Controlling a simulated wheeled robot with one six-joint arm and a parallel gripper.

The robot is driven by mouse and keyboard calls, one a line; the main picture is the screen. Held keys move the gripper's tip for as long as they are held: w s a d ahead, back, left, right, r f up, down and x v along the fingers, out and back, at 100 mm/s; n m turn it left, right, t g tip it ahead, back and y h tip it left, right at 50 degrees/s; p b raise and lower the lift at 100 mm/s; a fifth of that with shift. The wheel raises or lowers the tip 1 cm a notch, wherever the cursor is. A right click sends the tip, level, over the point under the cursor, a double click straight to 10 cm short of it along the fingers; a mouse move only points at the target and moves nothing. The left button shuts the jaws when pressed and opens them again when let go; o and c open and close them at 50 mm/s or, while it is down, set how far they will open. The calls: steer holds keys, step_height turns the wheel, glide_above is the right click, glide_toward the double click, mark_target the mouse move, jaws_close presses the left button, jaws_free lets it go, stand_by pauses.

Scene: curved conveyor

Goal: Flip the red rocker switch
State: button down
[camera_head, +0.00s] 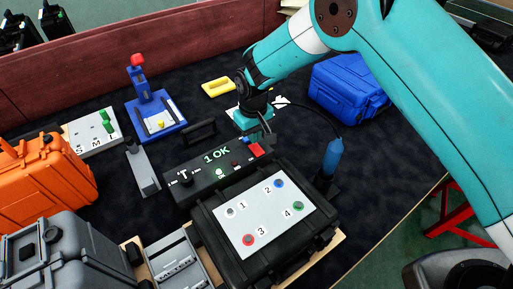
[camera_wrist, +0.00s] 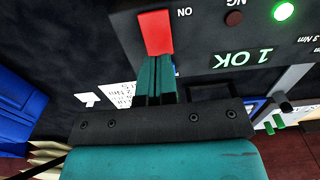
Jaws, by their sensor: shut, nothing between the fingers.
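The red rocker switch (camera_head: 256,150) sits at the right end of a black control box (camera_head: 200,190) in the head view. In the wrist view the red switch (camera_wrist: 155,33) is at the top centre, with "ON" printed beside it. My gripper (camera_head: 265,136) is over that end of the box. In the wrist view my gripper (camera_wrist: 155,60) has its teal fingers together and empty, with the tips at the switch's near edge. I cannot tell whether they touch it. The box display reads "1 OK", and a green light (camera_wrist: 284,11) is lit beside a dark red "NG" light (camera_wrist: 233,18).
A black case with a numbered white panel (camera_head: 240,228) stands directly in front of the box. A blue screwdriver-like tool (camera_head: 332,158) stands upright to the right. An orange case (camera_head: 45,175) is left.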

steer(key=shift+f+b, duration=0.9)
steer(key=shift+f, duration=0.45)
stand_by(0.5)
steer(key=shift+r, duration=0.15)
steer(key=shift+r+p, duration=2.25)
steer(key=shift+r, duration=1.15)
